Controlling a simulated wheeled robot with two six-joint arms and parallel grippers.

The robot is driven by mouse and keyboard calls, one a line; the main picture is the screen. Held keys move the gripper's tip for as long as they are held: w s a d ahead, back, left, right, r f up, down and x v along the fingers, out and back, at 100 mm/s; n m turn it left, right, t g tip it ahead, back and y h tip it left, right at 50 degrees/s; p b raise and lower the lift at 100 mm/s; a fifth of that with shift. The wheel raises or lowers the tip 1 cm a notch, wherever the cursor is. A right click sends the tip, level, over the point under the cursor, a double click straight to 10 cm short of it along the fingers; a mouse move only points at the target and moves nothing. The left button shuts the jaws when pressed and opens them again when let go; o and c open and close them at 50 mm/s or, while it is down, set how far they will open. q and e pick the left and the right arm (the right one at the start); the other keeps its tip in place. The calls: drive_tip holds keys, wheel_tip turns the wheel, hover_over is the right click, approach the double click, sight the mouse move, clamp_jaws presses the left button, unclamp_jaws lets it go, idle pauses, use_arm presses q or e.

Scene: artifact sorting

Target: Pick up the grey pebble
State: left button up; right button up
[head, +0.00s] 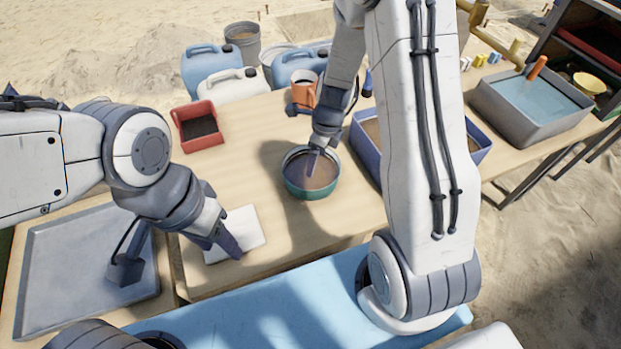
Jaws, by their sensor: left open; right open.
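I cannot make out a grey pebble in the head view. A round green bowl (311,190) with brown, sand-like contents stands near the middle of the wooden table. My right gripper (313,162) is open and points down into this bowl, and its fingers cover part of the contents. I cannot tell whether the fingertips touch anything there. My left gripper (228,245) is open and hangs low over a white cloth or sheet (248,222) at the table's front left. I see nothing between its fingers.
A red bin (197,127) stands at the back left and an orange mug (303,90) at the back. A blue bin (478,143) stands right of the bowl, partly behind my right arm. A grey tub (530,125) is far right. A grey tray (75,265) lies left.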

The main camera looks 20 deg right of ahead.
drive_tip(key=f+b, duration=0.1)
drive_tip(key=f, duration=0.3)
drive_tip(key=a+f+b, duration=0.1)
drive_tip(key=f, duration=0.1)
drive_tip(key=shift+w+f+b, duration=0.25)
drive_tip(key=shift+w+b, duration=0.1)
drive_tip(key=shift+w, duration=0.05)
clamp_jaws()
